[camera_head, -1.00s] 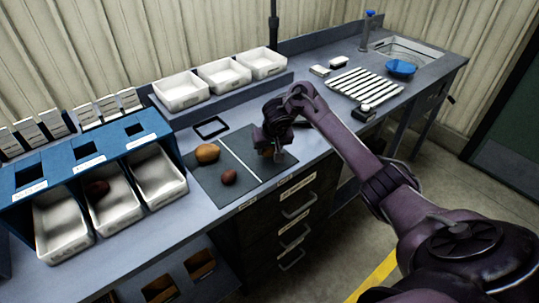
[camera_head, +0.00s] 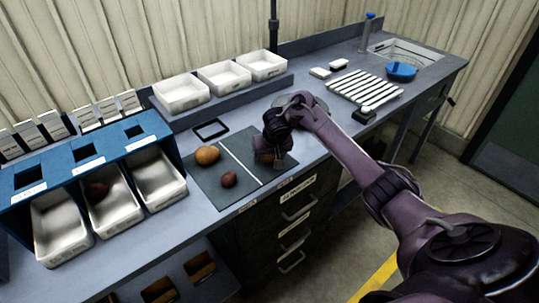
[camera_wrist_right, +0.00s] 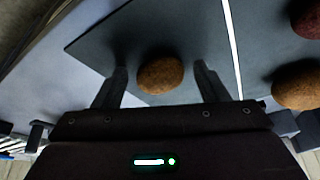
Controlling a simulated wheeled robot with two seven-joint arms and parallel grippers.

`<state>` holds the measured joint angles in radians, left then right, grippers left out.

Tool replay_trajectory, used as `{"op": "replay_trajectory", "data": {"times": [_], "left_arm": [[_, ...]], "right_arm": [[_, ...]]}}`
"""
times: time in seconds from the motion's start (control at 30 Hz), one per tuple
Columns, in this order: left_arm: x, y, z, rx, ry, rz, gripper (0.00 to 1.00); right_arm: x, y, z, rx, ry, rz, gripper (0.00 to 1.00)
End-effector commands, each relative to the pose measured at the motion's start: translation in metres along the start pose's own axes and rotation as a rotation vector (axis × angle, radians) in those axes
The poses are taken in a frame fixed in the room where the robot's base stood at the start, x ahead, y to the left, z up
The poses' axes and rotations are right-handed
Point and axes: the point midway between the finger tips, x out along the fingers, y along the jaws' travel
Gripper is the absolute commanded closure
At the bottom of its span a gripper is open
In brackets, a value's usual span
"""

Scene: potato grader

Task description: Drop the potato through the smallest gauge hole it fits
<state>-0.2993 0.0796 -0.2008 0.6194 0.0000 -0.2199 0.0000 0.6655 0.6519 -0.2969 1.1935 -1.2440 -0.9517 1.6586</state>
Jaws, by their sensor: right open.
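My right gripper (camera_head: 271,160) is over the right part of the dark mat (camera_head: 237,190), pointing down. In the right wrist view its two fingers (camera_wrist_right: 160,77) are open, one on each side of a brown potato (camera_wrist_right: 161,75). The gripper mostly hides that potato in the head view. A larger tan potato (camera_head: 207,155) and a small reddish one (camera_head: 229,180) lie left of the mat's white line. The blue gauge box (camera_head: 60,185) at the left has three square holes: large (camera_head: 29,174), medium (camera_head: 84,151) and small (camera_head: 134,130). My left gripper is out of view.
Three white trays (camera_head: 181,105) stand behind the mat beside a black frame (camera_head: 211,129). A slatted rack (camera_head: 365,88) and blue bowl (camera_head: 402,71) are at right.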

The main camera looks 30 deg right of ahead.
Motion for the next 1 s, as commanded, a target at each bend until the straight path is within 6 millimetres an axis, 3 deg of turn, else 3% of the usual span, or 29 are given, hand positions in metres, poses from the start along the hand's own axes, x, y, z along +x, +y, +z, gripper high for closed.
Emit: {"op": "replay_trajectory", "data": {"times": [0.17,0.33,0.4,0.6,0.8,1.0], "left_arm": [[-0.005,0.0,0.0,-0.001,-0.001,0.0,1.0],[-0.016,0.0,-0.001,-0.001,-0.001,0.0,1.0],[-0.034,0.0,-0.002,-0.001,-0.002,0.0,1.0],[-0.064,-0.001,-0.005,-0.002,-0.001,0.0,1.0],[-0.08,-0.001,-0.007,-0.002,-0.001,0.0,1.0],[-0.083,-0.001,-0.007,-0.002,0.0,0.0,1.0]], "right_arm": [[-0.018,-0.001,-0.003,-0.001,0.003,-0.003,0.33],[-0.057,-0.001,-0.004,-0.002,0.005,-0.002,0.33],[-0.072,0.001,-0.005,-0.002,0.003,0.003,0.33],[-0.102,0.001,-0.005,-0.001,0.002,0.003,0.33],[-0.119,0.0,-0.003,-0.001,0.002,0.001,0.33],[-0.123,0.0,-0.001,-0.001,0.001,0.001,0.33]]}}
